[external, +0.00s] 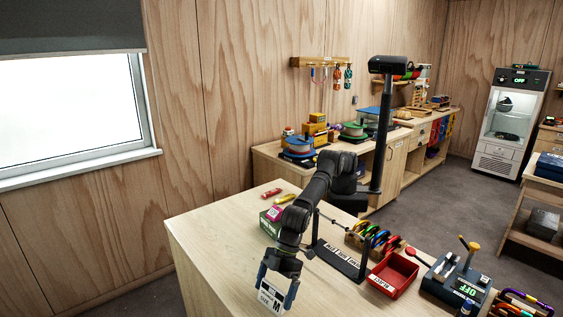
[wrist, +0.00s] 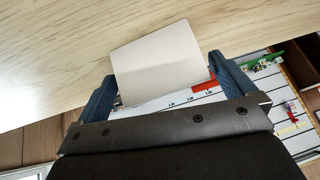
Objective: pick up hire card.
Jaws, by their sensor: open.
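The hire card is a small white card (external: 271,297) with black print, near the bottom of the external view at the near part of the wooden table. In the wrist view the card (wrist: 160,62) shows a plain pale face between my two fingers. My gripper (external: 275,292) points down over it with its blue-grey fingers apart, one on each side of the card. The wrist view shows the gripper (wrist: 161,68) open around the card, with the fingertips close to its side edges. I cannot tell whether they touch it.
A black stand (external: 338,262), colourful carabiners (external: 372,239), a red tray (external: 392,276) and a dark device (external: 456,281) stand to the right. A green-and-pink box (external: 272,221) stands farther back. The left of the wooden table (external: 215,255) is clear.

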